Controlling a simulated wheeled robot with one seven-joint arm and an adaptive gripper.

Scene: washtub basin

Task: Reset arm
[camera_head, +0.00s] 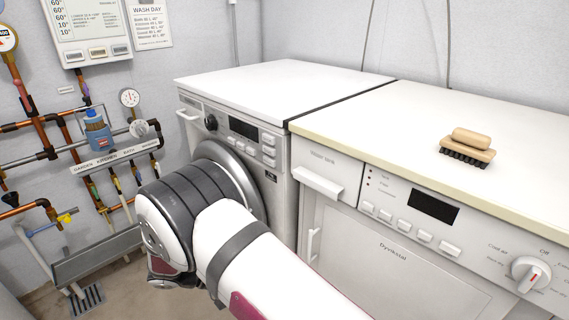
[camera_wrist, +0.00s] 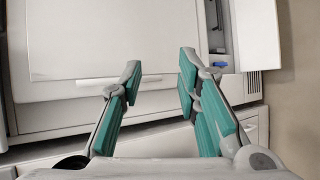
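My gripper (camera_wrist: 160,78) shows in the wrist view with its two teal-padded fingers spread apart. Nothing is held between them. The fingers point toward a white appliance front (camera_wrist: 110,40), and I cannot tell the exact gap to it. In the head view my white and grey arm is bent in front of the left washing machine (camera_head: 270,90) and hides part of its round door. My gripper is not visible in the head view.
The right machine (camera_head: 400,250) adjoins the left one. A wooden brush (camera_head: 468,147) lies on its top. Pipes, valves and a blue bottle (camera_head: 98,131) line the left wall, above a grey trough (camera_head: 98,255). In the wrist view, an open compartment (camera_wrist: 218,40) stands at the right.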

